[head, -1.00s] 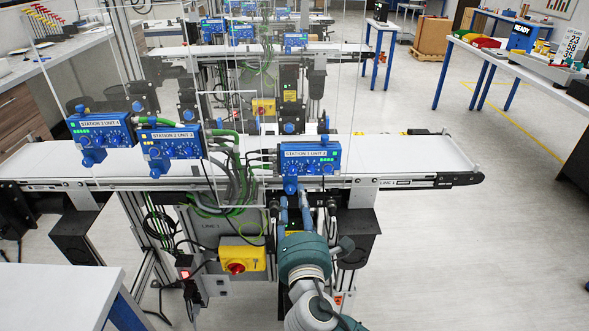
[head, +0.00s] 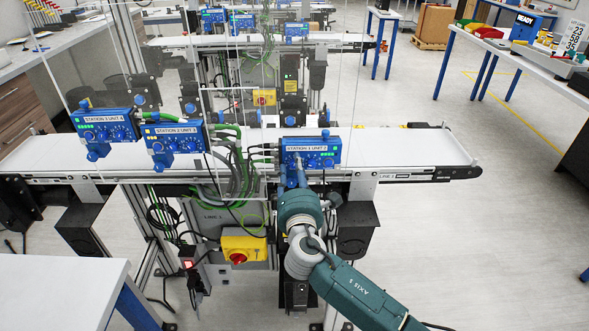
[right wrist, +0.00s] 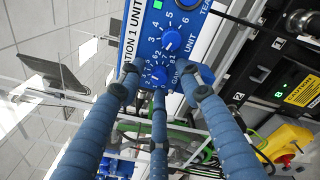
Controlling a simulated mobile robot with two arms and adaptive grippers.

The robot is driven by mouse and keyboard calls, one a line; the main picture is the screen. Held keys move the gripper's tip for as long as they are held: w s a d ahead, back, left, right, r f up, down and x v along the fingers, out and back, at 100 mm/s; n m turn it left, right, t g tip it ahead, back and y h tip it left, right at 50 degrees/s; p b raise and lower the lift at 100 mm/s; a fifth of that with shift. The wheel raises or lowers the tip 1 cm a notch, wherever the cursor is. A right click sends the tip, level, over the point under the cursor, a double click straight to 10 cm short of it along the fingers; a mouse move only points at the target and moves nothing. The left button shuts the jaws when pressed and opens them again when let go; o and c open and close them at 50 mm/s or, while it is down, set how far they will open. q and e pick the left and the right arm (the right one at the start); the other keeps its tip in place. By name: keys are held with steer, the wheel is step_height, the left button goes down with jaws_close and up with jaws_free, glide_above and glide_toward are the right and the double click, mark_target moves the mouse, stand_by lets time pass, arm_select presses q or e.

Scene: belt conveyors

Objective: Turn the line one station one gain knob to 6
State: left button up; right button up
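The blue Station 1 unit (head: 328,162) is mounted on the front edge of the nearest conveyor. In the right wrist view its blue panel (right wrist: 147,45) appears turned on its side. The blue gain knob (right wrist: 158,76) sits low on that panel, with a numbered dial around it; its pointer reading is too small to tell. My right gripper (head: 292,178) reaches up to the front of the unit. In the right wrist view its blue fingers (right wrist: 160,88) are spread around the gain knob, with visible gaps at the sides. Contact of the middle finger cannot be told. My left gripper is not in view.
The unit knob (right wrist: 171,41) is close beside the gain knob. Station 2 unit (head: 176,147) and Station 3 unit (head: 104,135) stand to the left. Green and grey cables (head: 238,165) run beside Station 1. A yellow switch box (head: 244,247) is below. The conveyor belt (head: 400,147) is clear.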

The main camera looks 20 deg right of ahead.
steer(key=shift+c, duration=0.2)
jaws_close()
steer(key=shift+f, duration=0.1)
steer(key=shift+f+m+b, duration=0.15)
steer(key=shift+m+b, duration=0.65)
steer(key=shift+b, duration=0.15)
steer(key=shift+m+b, duration=0.75)
steer(key=shift+m, duration=0.05)
steer(key=m+b, duration=0.3)
steer(key=m, duration=0.1)
steer(key=shift+m+b, duration=0.8)
steer(key=shift+m, duration=0.4)
